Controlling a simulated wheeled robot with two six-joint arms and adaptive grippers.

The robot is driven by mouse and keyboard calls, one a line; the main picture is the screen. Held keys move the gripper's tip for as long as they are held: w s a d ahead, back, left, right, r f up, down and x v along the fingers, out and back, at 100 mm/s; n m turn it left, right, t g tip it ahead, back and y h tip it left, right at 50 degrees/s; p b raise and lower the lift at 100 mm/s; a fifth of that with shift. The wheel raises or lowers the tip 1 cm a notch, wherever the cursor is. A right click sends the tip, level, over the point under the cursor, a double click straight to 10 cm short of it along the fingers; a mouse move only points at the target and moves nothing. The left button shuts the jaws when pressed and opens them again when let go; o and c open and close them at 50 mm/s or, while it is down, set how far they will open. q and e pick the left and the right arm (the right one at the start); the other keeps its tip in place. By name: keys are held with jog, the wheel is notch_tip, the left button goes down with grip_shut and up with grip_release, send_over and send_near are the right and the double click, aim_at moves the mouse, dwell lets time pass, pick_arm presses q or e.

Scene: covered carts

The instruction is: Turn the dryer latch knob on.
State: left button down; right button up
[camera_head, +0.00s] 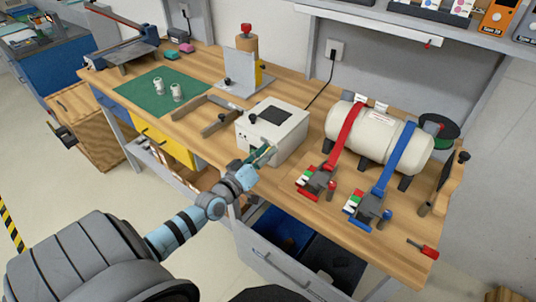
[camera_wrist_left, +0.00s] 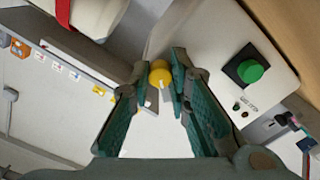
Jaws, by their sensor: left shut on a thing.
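The dryer seems to be the white box (camera_head: 290,137) with a dark top panel, standing near the front edge of the wooden bench. In the left wrist view its pale face (camera_wrist_left: 215,40) carries a green button (camera_wrist_left: 250,72) on a black square. A round yellow knob (camera_wrist_left: 160,76) sits beside this face. My left gripper (camera_head: 265,154) is at the box's front and its fingers (camera_wrist_left: 159,70) are shut on the yellow knob. The fingers hide part of the knob, and its turn angle cannot be read. My right gripper is not in view.
A white tank (camera_head: 370,136) with red and blue straps stands right of the box, with red (camera_head: 318,180) and blue (camera_head: 368,209) clamps before it. A wooden frame (camera_head: 207,115) and a green mat (camera_head: 150,91) lie to the left. Open drawers are below the bench.

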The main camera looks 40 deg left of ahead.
pick_arm(q)
jog(key=shift+r, duration=0.1)
jog(key=c, duration=1.5)
grip_release()
jog(key=s, duration=1.2)
jog(key=shift+d, duration=0.1)
